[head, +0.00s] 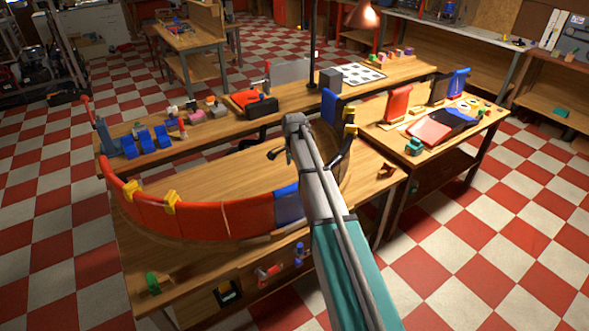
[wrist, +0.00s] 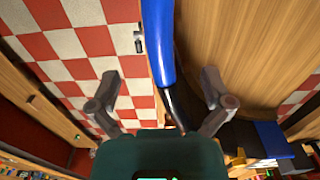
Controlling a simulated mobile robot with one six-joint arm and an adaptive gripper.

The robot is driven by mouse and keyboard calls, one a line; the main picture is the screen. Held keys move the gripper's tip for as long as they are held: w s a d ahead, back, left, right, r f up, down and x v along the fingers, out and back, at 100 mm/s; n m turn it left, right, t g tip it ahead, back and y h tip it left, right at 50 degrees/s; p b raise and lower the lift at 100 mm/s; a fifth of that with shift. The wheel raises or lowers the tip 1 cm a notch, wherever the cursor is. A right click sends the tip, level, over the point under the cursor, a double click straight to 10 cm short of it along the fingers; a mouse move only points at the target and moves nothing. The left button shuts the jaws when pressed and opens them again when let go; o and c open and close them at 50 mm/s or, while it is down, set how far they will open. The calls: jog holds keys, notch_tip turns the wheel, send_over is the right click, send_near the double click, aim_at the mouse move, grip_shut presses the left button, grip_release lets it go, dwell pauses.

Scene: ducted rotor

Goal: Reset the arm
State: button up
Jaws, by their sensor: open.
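My arm (head: 325,200) reaches up from the bottom of the head view over the workbench. My gripper (wrist: 160,75) shows in the wrist view with its two grey fingers spread wide and nothing gripped. In the head view a red curved duct wall (head: 185,220) stands on the bench with a blue section (head: 288,205) beside my arm.
Yellow clamps (head: 170,202) sit on the duct rim. Small blue parts (head: 145,142) line the shelf behind. A side table (head: 478,130) at right holds red and blue pieces. The bench top (head: 375,180) right of my arm is partly bare. Checkered floor (head: 500,230) lies open at right.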

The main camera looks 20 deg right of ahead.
dwell(0.3)
jog(key=s+a+n, duration=0.3)
jog(key=s+n, duration=0.4)
jog(key=s, duration=0.7)
jog(key=s+a+n, duration=0.3)
jog(key=s+n, duration=0.4)
jog(key=s, duration=0.8)
jog(key=shift+a, duration=0.2)
jog(key=shift+d, duration=0.1)
